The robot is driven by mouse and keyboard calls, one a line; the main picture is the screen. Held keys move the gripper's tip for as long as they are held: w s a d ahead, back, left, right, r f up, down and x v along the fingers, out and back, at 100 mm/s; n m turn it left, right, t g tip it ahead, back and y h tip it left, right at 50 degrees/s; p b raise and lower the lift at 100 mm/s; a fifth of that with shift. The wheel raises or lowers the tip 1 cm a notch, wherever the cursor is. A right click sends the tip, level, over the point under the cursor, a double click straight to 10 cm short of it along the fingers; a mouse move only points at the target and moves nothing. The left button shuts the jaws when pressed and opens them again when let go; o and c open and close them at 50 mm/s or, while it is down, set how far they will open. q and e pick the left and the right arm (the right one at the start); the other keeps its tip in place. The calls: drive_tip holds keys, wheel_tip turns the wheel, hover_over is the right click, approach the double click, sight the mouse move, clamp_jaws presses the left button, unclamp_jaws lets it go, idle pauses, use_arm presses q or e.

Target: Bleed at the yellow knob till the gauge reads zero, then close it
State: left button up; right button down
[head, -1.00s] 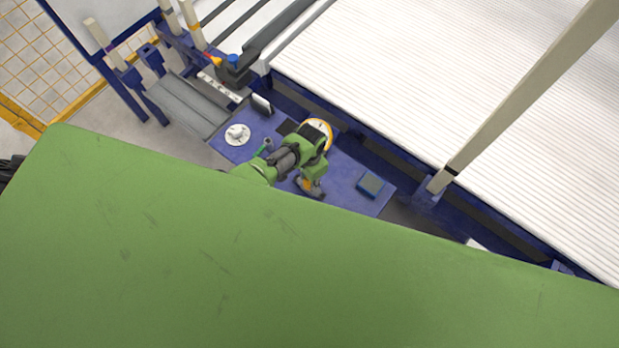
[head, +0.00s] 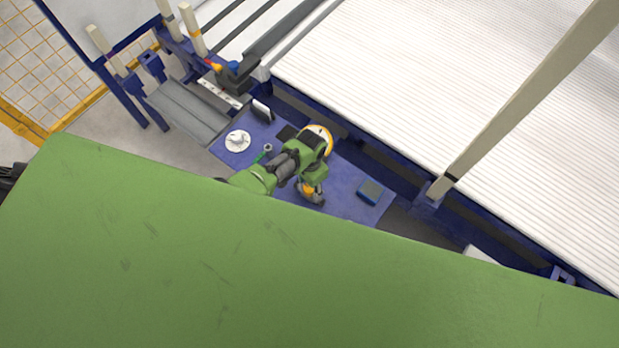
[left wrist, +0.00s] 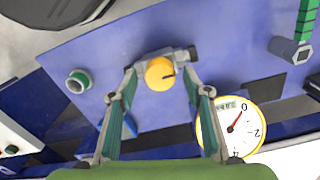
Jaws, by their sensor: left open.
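The yellow knob (left wrist: 160,73) sits on a grey valve fitting on the blue bench, seen in the left wrist view. My left gripper (left wrist: 152,88) is open, with one finger on each side of the knob; I cannot tell whether either finger touches it. The gauge (left wrist: 247,133) has a white face and a yellow rim, and its red needle points at or close to the 0 mark. In the head view the gauge (head: 325,132) is partly hidden behind my left arm, and my left gripper (head: 316,195) is over the bench. My right gripper is not in view.
The blue bench (head: 350,185) also carries a white round dial (head: 237,141), a green-handled part (head: 264,152) and a small blue-grey box (head: 369,190).

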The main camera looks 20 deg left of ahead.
use_arm(q)
wheel_tip(320, 180, up, 12)
drive_tip(key=shift+f, duration=0.15)
idle(0.4)
idle(0.4)
